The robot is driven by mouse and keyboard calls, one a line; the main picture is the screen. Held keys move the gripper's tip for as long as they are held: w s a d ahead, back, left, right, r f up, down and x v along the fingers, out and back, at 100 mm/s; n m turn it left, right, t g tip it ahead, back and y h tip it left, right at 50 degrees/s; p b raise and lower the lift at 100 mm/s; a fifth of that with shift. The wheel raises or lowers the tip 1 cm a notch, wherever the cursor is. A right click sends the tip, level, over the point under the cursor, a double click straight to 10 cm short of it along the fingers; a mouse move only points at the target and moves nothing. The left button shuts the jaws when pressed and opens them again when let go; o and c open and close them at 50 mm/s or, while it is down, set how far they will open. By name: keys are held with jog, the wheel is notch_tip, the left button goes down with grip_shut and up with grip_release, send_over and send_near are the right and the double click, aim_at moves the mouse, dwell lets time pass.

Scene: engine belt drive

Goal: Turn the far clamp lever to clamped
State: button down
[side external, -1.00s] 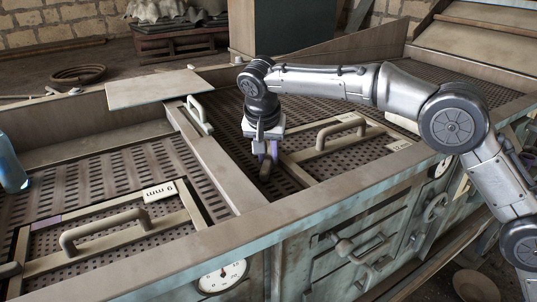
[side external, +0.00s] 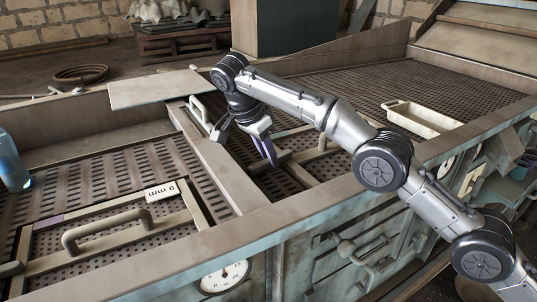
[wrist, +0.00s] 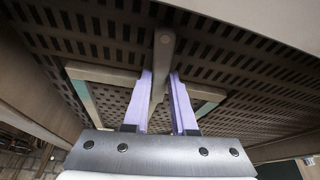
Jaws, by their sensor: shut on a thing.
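The clamp lever (wrist: 165,45) is a grey bar with a rounded pivot end. In the wrist view it runs between the two purple fingers of my gripper (wrist: 160,85), which is shut on it. In the side view my gripper (side external: 268,155) reaches down to the lever (side external: 257,168) just right of the long divider beam. The lever lies roughly crosswise there, towards the screen frame. The fingers and the arm partly hide the lever and its clamp.
A screen frame with a handle (side external: 322,138) lies right of the lever, partly behind my arm. The divider beam (side external: 212,158) carries a pale upright handle (side external: 198,112). A pale tray (side external: 422,119) sits at right.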

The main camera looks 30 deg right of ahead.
jog(key=shift+r, duration=0.1)
dwell(0.3)
jog(key=c, duration=0.7)
grip_release()
